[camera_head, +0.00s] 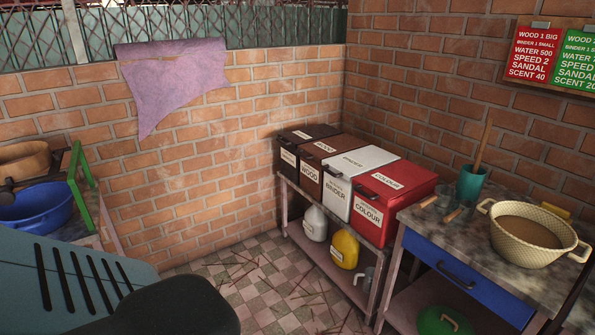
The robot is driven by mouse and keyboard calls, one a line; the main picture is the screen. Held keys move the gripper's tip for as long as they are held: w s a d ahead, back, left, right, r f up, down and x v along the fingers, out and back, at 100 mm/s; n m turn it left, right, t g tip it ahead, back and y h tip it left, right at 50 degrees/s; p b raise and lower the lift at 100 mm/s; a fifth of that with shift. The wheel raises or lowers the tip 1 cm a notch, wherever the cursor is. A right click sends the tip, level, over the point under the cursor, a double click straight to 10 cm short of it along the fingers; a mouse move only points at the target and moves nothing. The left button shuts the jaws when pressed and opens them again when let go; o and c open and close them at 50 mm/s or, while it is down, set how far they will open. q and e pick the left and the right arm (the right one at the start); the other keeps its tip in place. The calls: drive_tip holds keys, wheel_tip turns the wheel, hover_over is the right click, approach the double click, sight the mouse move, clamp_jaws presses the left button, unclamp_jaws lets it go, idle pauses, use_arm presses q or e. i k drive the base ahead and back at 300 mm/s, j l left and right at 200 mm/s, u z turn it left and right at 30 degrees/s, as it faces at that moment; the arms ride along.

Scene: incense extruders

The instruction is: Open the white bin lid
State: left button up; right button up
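The white bin (334,205) stands in a row of bins on a low shelf unit against the brick wall, between a brown bin and a red bin. Its front is labelled BINDER. Its white lid (373,153) lies flat on top and looks closed, with a dark handle (333,172) at the front edge. Neither of my grippers shows in the head view.
The red COLOUR bin (404,180) adjoins it on the right, and the brown WOOD bin (309,182) on the left. A table with a blue drawer (465,283) and a woven basket (520,232) stands at right. Tiled floor (255,275) lies in front, strewn with sticks.

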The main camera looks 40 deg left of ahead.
sight(347, 165)
drive_tip(key=u, duration=1.2)
drive_tip(key=i+j+z, duration=0.45)
drive_tip(key=i+j, duration=0.25)
drive_tip(key=i, duration=0.6)
drive_tip(key=i+j+z, duration=0.45)
drive_tip(key=i+j, duration=0.7)
